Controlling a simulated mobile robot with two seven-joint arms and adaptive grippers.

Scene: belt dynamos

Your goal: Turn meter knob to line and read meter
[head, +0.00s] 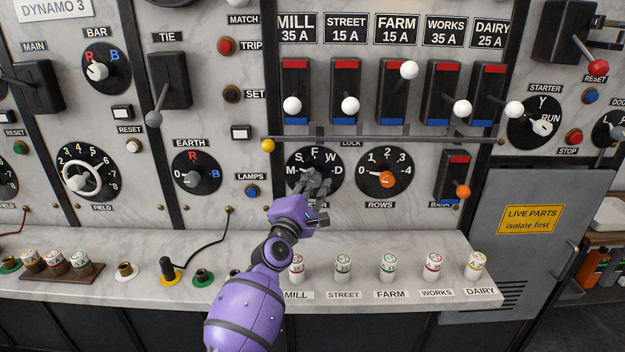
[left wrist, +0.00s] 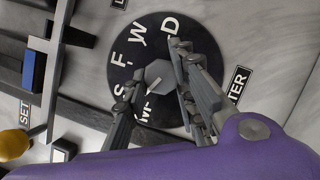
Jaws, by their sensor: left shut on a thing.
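The meter knob (left wrist: 158,74) is a small grey faceted knob in the middle of a black dial (head: 331,156) lettered M, S, F, W, D. In the left wrist view a short white mark on the knob points roughly toward the M. My left gripper (head: 315,180) is at the dial. In the left wrist view its fingers (left wrist: 155,95) stand on either side of the knob, shut on it. In the head view the fingers hide most of the knob and part of the label below. No meter face shows in either view. My right gripper is not in view.
A rail (head: 380,138) runs just above the dial, with a yellow ball (head: 267,145) at its left end. The ROWS dial (head: 385,160) with an orange knob (head: 387,179) is close on the right. Several fuse plugs stand on the ledge (head: 350,260) below.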

